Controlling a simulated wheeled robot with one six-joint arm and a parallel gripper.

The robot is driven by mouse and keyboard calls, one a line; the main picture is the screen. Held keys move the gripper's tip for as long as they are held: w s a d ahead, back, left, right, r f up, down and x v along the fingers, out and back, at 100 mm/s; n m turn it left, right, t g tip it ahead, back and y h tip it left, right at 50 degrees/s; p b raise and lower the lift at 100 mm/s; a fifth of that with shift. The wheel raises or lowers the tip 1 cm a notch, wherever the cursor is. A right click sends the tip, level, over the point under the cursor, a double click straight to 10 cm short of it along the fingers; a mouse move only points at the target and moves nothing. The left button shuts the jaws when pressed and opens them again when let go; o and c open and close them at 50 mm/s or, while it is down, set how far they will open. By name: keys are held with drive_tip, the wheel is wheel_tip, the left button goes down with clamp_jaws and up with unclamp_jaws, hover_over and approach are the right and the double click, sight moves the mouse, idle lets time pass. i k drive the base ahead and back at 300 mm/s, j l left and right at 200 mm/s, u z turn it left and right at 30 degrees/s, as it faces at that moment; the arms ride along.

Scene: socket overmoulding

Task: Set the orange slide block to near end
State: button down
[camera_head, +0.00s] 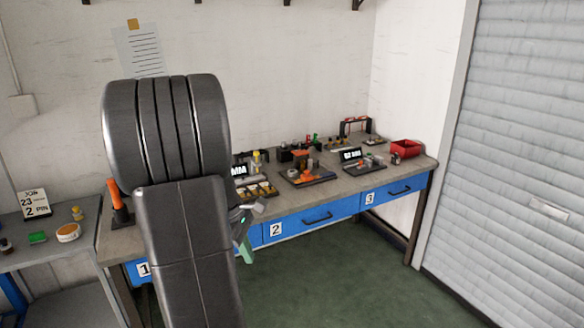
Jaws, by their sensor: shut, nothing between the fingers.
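Several orange parts sit on a dark fixture (322,180) in the middle of the workbench. One is a raised orange block (301,158), and a flatter orange piece (298,176) lies at its near left. I cannot tell for certain which is the slide block, or where it stands along its travel. My gripper (250,214) shows only partly past the right side of my arm, in front of the bench's front edge. It is shut and empty, apart from the fixture and to its left. My arm hides much of the left bench.
The bench has blue drawers (318,217) marked 1, 2 and 3. A red bin (405,148) stands at its right end. Small displays (351,155) and an orange upright part (116,199) stand on it. A side table (75,250) is at left. The green floor in front is clear.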

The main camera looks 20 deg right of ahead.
sight(307, 177)
drive_tip(key=i+l+u, duration=0.1)
drive_tip(key=i+l, duration=0.55)
drive_tip(key=i+l+u, duration=0.15)
drive_tip(key=i+l, duration=0.6)
drive_tip(key=i+l+u, duration=0.1)
drive_tip(key=i+l, duration=0.55)
drive_tip(key=l, duration=0.15)
